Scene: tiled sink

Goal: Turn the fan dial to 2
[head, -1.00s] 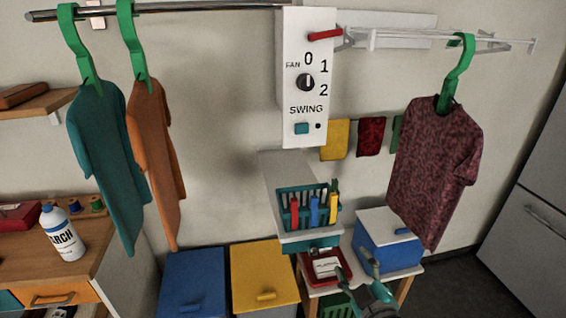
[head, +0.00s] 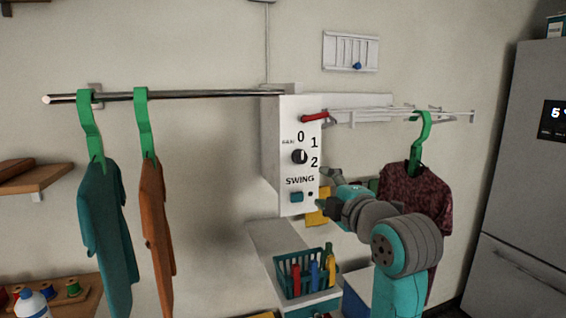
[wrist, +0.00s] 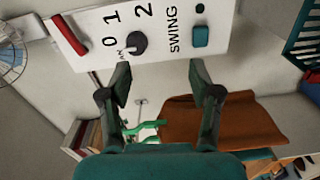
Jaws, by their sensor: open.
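The fan dial (head: 299,157) is a round black knob with a pale mark, on a white control panel (head: 288,204). The numbers 0, 1 and 2 curve around its upper right; the mark looks roughly upright, toward 0, but is small. In the wrist view the dial (wrist: 137,44) lies beyond the fingertips, nearer the left finger. My gripper (head: 325,189) is open and empty, just right of the panel and lower than the dial in the head view. In the wrist view my gripper (wrist: 161,72) has its fingers apart, with neither seen touching the dial.
Below the dial are a teal SWING button (head: 296,197) and a black dot. A red lever (head: 315,117) sticks out above. Shirts hang on both sides: teal (head: 103,225), orange (head: 153,215) and maroon (head: 415,185). A teal basket (head: 286,288) stands beneath the panel.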

